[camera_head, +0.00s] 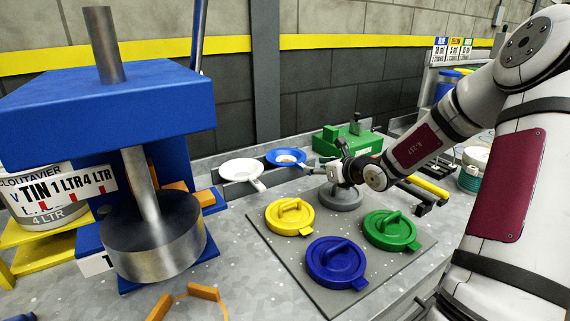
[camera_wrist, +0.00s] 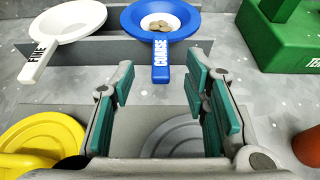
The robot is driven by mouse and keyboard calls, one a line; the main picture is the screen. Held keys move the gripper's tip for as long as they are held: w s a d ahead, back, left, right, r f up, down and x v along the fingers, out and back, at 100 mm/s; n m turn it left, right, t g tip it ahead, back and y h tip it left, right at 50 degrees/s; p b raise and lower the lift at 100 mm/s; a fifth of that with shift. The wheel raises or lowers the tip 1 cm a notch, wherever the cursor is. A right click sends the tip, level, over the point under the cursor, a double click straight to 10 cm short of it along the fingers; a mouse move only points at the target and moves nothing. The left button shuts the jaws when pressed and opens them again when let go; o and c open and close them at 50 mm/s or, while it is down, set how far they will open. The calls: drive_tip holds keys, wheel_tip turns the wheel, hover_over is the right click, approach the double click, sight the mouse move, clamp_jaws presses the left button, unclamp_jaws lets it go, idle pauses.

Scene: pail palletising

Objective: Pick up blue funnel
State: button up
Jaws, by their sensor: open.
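The blue funnel (camera_head: 287,157) lies at the back of the bench, beside a white funnel (camera_head: 242,169). In the wrist view the blue funnel (camera_wrist: 184,20) shows a handle marked COARSE that points toward me, with several small tan bits in its bowl. The white funnel (camera_wrist: 66,24) with a handle marked FINE is to its left. My gripper (camera_wrist: 160,92) is open and empty. In the wrist view its fingers stand on either side of the handle's line, with the handle end beyond them. In the head view my gripper (camera_head: 335,168) is above the grey lid, right of the funnel.
A mat (camera_head: 268,232) holds yellow (camera_head: 290,216), blue (camera_head: 336,262), green (camera_head: 391,230) and grey (camera_head: 341,197) lids. A green block (camera_head: 349,143) stands right of the blue funnel. A blue press (camera_head: 110,110) stands at the left.

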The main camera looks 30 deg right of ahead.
sight(302, 165)
drive_tip(key=b+x, duration=0.2)
drive_tip(key=x, duration=0.6)
drive_tip(key=shift+w+f, duration=0.15)
drive_tip(key=shift+w, duration=0.25)
clamp_jaws()
